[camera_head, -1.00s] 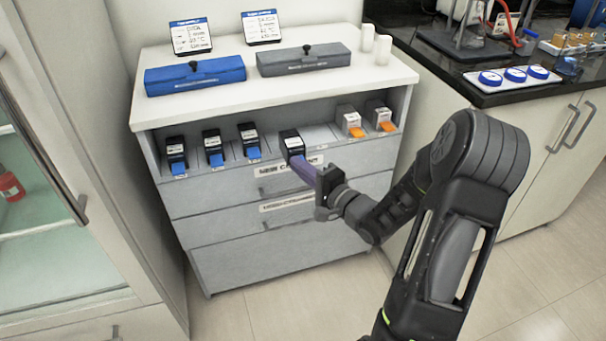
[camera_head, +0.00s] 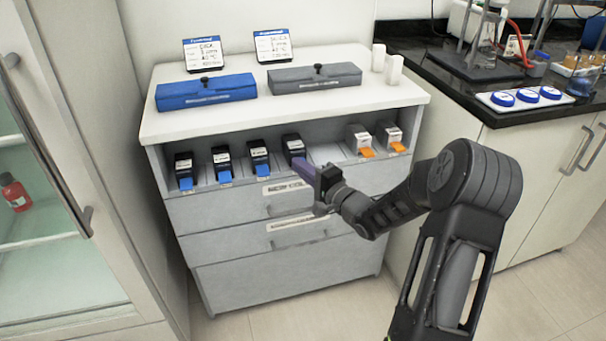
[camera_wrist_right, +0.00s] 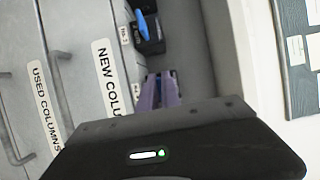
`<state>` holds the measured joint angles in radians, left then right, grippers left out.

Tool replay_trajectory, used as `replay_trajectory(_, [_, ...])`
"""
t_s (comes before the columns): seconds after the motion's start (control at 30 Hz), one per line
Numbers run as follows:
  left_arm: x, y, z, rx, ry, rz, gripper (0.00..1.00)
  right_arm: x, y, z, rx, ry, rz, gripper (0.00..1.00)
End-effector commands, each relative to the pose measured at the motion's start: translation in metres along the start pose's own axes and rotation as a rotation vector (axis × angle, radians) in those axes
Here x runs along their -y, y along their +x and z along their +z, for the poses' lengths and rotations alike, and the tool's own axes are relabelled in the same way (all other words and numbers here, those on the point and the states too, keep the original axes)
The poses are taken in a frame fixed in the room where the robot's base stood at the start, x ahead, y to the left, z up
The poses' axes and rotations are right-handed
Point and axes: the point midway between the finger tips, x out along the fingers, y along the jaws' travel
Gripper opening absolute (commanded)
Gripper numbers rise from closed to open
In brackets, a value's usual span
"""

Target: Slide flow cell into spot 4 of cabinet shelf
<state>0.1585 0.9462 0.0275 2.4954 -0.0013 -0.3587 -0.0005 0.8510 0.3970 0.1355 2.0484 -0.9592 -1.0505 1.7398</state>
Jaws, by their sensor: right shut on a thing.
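The flow cell (camera_head: 293,146) is a small black box with a white label. It stands in the fourth place from the left on the cabinet shelf (camera_head: 325,153), roughly in line with its neighbours. My right gripper (camera_head: 299,162) reaches it from the front right, its purple fingers shut on its near end. In the right wrist view the purple fingers (camera_wrist_right: 161,88) point into the shelf, and the flow cell is mostly hidden. A neighbouring black cell with a blue tab (camera_wrist_right: 148,32) shows beside them. My left gripper is not in view.
Three black cells with blue tabs (camera_head: 222,162) stand left of the flow cell. Two white ones with orange tabs (camera_head: 390,138) stand at the right, past a bare stretch of shelf. Drawers (camera_head: 245,206) lie below. A glass-door cabinet (camera_head: 60,190) stands left.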

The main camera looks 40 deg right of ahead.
Motion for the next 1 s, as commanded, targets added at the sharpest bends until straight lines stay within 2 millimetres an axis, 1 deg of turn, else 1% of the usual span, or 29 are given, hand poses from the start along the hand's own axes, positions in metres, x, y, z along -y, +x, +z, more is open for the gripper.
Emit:
replay_trajectory(0.2, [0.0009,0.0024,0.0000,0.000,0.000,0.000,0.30,-0.0064,0.0008,0.0001,0.001,0.000,-0.002,0.00])
replay_trajectory(0.53, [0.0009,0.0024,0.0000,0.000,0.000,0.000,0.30,-0.0068,0.0007,0.0001,0.001,-0.001,-0.003,0.00])
replay_trajectory(0.57, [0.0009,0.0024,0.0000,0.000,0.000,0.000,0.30,-0.0068,0.0007,0.0001,0.001,-0.001,-0.003,0.10])
replay_trajectory(0.83, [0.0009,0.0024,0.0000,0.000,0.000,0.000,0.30,-0.0073,0.0005,0.0002,0.001,0.000,-0.002,0.32])
replay_trajectory(1.0, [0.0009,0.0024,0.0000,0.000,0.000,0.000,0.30,-0.0075,0.0004,0.0001,0.001,0.000,-0.001,0.33])
